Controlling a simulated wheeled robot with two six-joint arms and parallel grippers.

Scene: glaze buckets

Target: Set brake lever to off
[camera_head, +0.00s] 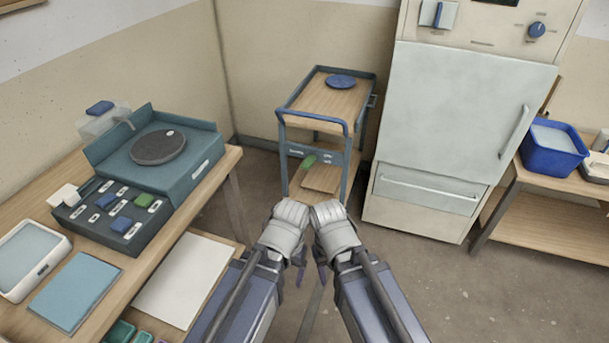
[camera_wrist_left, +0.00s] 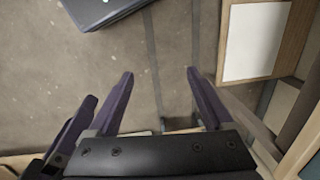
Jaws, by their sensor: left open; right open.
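A small green lever (camera_head: 309,161) shows at the front of the blue-framed cart (camera_head: 344,165), below its upper shelf and beside a labelled crossbar. I take it for the brake lever; its exact setting is too small to read. My left gripper (camera_head: 299,277) is in front of the cart, nearer to me, and apart from it. In the left wrist view, its two purple fingers (camera_wrist_left: 160,75) are spread with bare floor between them. My right gripper (camera_head: 325,277) is close beside the left one, also apart from the cart, open, with its fingers mostly hidden.
A workbench (camera_head: 185,218) with a turntable device (camera_head: 159,147) and a button panel (camera_head: 112,209) stands at left. A blue disc (camera_head: 341,82) lies on the cart. A large pale cabinet (camera_head: 460,115) stands right of it. A blue tub (camera_head: 550,150) sits far right. Floor at right front is clear.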

